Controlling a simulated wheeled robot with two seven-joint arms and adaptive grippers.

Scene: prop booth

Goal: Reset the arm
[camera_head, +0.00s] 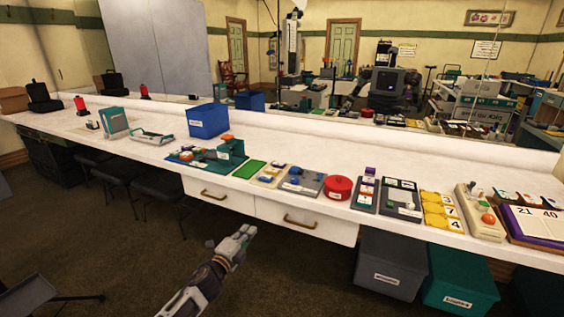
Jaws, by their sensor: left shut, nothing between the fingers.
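My left gripper (247,232) is at the lower middle of the head view, in front of the long white counter (330,165) and below its top. It is shut and empty. It is apart from the drawers (302,220) behind it. My left arm (195,290) comes up from the bottom edge toward it. My right gripper is not in view.
On the counter stand a blue bin (208,121), a green mat (249,170), a red round container (338,187) and several small boards. A grey bin (388,270) and a teal bin (460,283) stand under the counter at right. A large mirror lies behind. Open floor surrounds my arm.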

